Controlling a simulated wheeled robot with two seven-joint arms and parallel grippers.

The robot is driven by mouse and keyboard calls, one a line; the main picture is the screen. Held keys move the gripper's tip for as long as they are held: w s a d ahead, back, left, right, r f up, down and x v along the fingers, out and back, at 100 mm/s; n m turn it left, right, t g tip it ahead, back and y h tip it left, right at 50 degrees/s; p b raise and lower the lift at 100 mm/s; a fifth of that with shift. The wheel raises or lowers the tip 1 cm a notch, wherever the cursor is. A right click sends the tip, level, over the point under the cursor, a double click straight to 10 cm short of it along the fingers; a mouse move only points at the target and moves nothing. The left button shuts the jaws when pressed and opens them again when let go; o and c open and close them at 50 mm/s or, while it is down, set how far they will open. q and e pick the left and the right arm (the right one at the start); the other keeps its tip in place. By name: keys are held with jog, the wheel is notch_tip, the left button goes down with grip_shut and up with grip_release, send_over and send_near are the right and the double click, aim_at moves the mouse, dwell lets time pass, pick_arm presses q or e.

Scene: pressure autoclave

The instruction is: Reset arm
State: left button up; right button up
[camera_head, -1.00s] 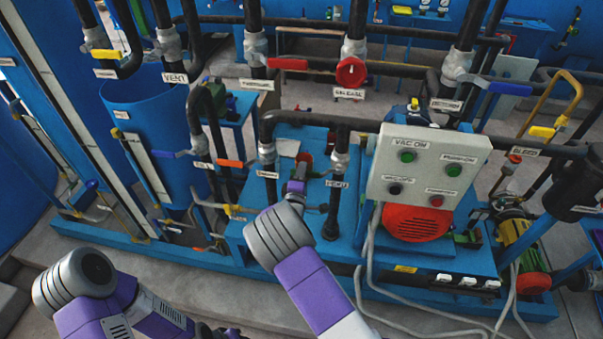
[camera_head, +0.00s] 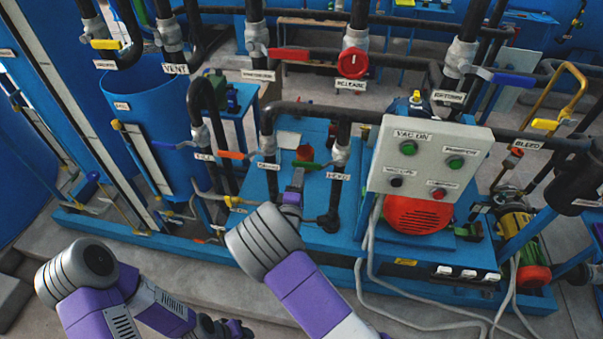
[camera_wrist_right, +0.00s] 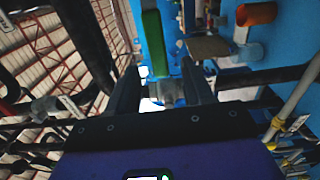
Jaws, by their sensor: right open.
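My right arm comes in from the bottom, and its gripper (camera_head: 297,177) reaches over the blue skid, left of the control box. It is small and partly hidden behind my own wrist. In the right wrist view its two dark fingers (camera_wrist_right: 163,88) stand apart with nothing visible held between them. My left arm is at the lower left. Its gripper (camera_head: 222,328) shows dark and partial at the bottom edge, over the floor, and its jaws are unclear.
A control box (camera_head: 430,165) with several buttons stands right of my right gripper. A red release wheel (camera_head: 352,63), a red lever (camera_head: 289,54) and an orange lever (camera_head: 231,155) sit on the pipes. The blue tank (camera_head: 150,110) is at left. Bare floor lies in front.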

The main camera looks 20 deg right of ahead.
jog(key=shift+s+a, duration=0.15)
jog(key=shift+s, duration=0.1)
dwell(0.3)
jog(key=s+d+f+m+g+y+b, duration=0.1)
jog(key=s+f+m+g+y, duration=0.2)
jog(key=f, duration=0.5)
jog(key=s+d+f+m+g+b, duration=0.1)
jog(key=s+f+m+g, duration=0.15)
jog(key=s+f, duration=0.45)
jog(key=s+f+m+g+y+b, duration=0.1)
jog(key=s+f+m+g+y, duration=0.15)
jog(key=f, duration=0.65)
jog(key=s+a+f+m+g+y+b, duration=0.1)
jog(key=s+a+f+m+g+y, duration=0.1)
jog(key=s, duration=0.4)
jog(key=s+a+f+m+g+y, duration=0.2)
jog(key=s+a+m+g, duration=0.1)
jog(key=s, duration=0.3)
jog(key=s+a+f+m+g+y+b, duration=0.1)
jog(key=s+a+f+m+g+y, duration=0.1)
jog(key=s, duration=0.4)
jog(key=shift+s+a+y+b, duration=0.3)
jog(key=shift+s+a+y, duration=0.1)
jog(key=shift+a, duration=0.4)
jog(key=shift+s+a+r, duration=0.1)
jog(key=shift+a, duration=0.05)
jog(key=shift+c, duration=0.3)
